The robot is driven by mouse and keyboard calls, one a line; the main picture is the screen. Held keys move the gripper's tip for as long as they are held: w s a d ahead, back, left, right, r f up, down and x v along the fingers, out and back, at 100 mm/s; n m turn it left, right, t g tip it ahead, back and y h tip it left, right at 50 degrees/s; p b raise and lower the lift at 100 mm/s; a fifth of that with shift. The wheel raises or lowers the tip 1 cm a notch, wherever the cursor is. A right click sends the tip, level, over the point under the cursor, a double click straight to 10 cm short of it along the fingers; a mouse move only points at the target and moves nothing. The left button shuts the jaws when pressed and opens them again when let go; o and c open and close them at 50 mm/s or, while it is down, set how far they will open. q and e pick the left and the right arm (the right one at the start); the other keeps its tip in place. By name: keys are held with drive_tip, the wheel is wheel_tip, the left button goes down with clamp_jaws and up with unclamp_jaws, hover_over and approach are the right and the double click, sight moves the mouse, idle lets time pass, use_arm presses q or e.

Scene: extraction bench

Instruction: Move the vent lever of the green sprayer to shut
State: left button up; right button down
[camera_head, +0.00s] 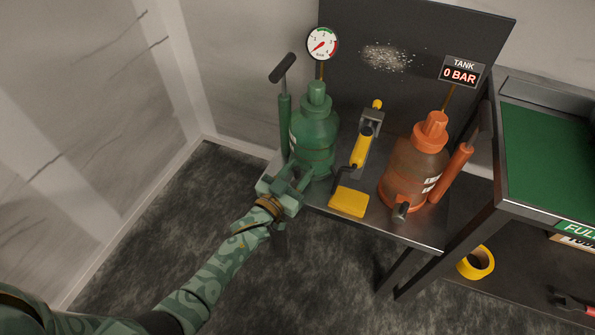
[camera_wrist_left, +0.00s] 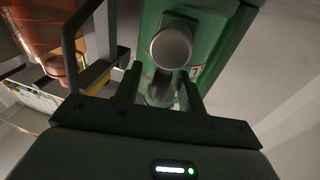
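The green sprayer (camera_head: 314,135) stands upright at the left end of the bench, with its pump handle (camera_head: 283,68) on its left side. My left gripper (camera_head: 299,180) is low at the sprayer's front and hides that part of its base. In the left wrist view the green body (camera_wrist_left: 212,38) fills the middle, and a round grey end (camera_wrist_left: 171,48) sticks out towards the camera. My left gripper's fingers (camera_wrist_left: 161,92) stand apart, just below that end. Something dark shows between them; I cannot tell whether it is the vent lever, or how the lever is set. My right gripper is not in view.
An orange-brown sprayer (camera_head: 414,165) stands to the right, under a sign (camera_head: 461,72) reading TANK 0 BAR. A yellow-handled tool (camera_head: 361,150) and a yellow block (camera_head: 349,202) are between the sprayers. A round gauge (camera_head: 322,44) rises behind the green sprayer. Floor at left is clear.

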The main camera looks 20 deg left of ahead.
use_arm(q)
drive_tip(key=p+v, duration=0.4)
drive_tip(key=v, duration=1.2)
drive_tip(key=shift+s+p, duration=0.15)
drive_tip(key=shift+p, duration=0.15)
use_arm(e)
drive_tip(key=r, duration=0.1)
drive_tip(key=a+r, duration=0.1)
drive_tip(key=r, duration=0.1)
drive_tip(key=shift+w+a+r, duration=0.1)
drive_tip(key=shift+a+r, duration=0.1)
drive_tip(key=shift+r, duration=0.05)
use_arm(q)
drive_tip(key=shift+a, duration=0.1)
